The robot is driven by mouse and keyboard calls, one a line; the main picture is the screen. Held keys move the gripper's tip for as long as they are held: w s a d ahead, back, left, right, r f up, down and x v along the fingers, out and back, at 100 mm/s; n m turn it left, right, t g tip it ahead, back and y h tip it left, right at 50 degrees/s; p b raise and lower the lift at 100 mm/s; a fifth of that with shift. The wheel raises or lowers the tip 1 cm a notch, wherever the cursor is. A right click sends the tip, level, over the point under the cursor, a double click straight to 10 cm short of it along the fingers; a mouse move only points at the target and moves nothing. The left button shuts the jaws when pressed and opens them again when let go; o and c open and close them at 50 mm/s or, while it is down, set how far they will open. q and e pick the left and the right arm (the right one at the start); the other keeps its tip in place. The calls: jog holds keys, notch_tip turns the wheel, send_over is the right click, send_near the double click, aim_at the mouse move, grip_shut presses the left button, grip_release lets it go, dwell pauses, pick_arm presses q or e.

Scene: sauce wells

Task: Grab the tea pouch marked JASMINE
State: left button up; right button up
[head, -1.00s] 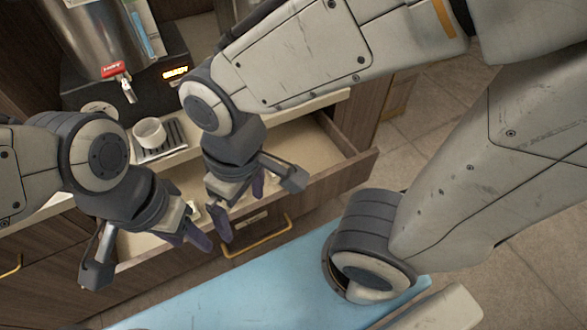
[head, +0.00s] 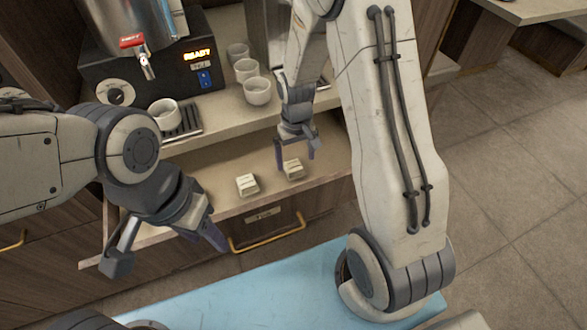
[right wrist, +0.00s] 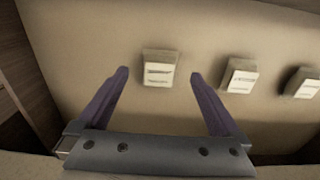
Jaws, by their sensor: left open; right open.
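Two small pale pouches show in the open drawer (head: 225,207) in the head view: a left one (head: 247,185) and a right one (head: 293,169). In the right wrist view there are three: one in front of my jaws (right wrist: 158,70), a middle one (right wrist: 239,76) and one at the right edge (right wrist: 303,84). Their labels are too small and blurred to read, so I cannot tell which says JASMINE. My right gripper (head: 296,154) is open and empty, pointing down over the drawer just above the right pouch. My left gripper (head: 205,236) is open and empty at the drawer's front left.
A dispenser with a red tap handle (head: 133,41) stands on the counter. A white cup (head: 165,113) is on its drip grate, and more cups (head: 257,91) stand to the right. A blue surface (head: 245,290) lies in front of the drawer.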

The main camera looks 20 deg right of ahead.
aim_at(297, 171)
jog(key=f, duration=0.5)
jog(key=shift+s+f, duration=0.35)
jog(key=shift+f, duration=0.05)
jog(key=c, duration=1.4)
